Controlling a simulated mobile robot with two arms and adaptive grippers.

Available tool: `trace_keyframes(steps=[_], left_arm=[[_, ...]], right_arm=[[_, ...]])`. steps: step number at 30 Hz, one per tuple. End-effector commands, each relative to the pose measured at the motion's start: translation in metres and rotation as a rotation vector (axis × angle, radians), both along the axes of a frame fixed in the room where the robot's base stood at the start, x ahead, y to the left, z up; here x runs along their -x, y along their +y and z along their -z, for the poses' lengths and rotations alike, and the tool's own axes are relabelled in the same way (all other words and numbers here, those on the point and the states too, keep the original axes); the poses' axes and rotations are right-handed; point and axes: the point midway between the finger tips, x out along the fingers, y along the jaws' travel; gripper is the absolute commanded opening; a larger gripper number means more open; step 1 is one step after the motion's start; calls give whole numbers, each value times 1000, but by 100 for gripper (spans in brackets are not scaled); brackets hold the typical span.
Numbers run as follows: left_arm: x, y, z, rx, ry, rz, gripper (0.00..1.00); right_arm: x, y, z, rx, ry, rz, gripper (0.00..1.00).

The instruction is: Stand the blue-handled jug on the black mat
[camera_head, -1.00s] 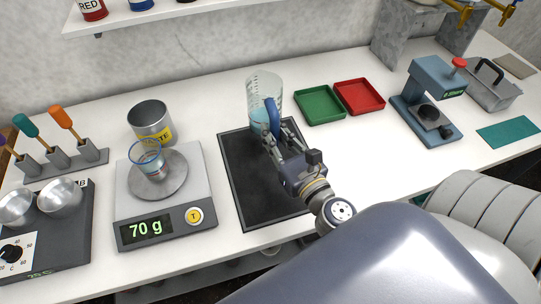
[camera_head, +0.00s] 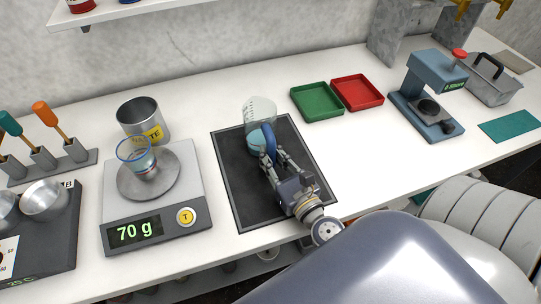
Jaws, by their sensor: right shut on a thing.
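The clear jug (camera_head: 259,115) with measuring marks and pale blue liquid is over the far part of the black mat (camera_head: 244,188). It looks upright; whether its base touches the mat is hard to tell. Its blue handle (camera_head: 268,141) faces toward me. My right gripper (camera_head: 272,163) is shut on the handle, with its arm coming from the lower right. My left gripper is not in view.
A scale (camera_head: 199,209) reading 70 g, with a small beaker (camera_head: 137,155) on it, stands left of the mat. A metal can (camera_head: 142,115) is behind it. Green (camera_head: 317,101) and red (camera_head: 357,93) trays lie right of the jug. A blue press (camera_head: 428,95) stands farther right.

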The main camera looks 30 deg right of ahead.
Motion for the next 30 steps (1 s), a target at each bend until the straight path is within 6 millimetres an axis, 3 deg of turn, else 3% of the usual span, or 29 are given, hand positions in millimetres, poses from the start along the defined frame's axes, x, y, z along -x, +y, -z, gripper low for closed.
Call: trace_keyframes(steps=[3,4,7,20,30], left_arm=[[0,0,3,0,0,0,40],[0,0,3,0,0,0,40],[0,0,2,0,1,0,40],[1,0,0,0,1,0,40],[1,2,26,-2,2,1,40]], right_arm=[[0,0,2,1,-2,0,0],[0,0,3,0,-1,0,17],[0,0,2,1,-1,0,37],[1,0,-1,0,1,0,37],[51,2,5,1,3,-1,37]])
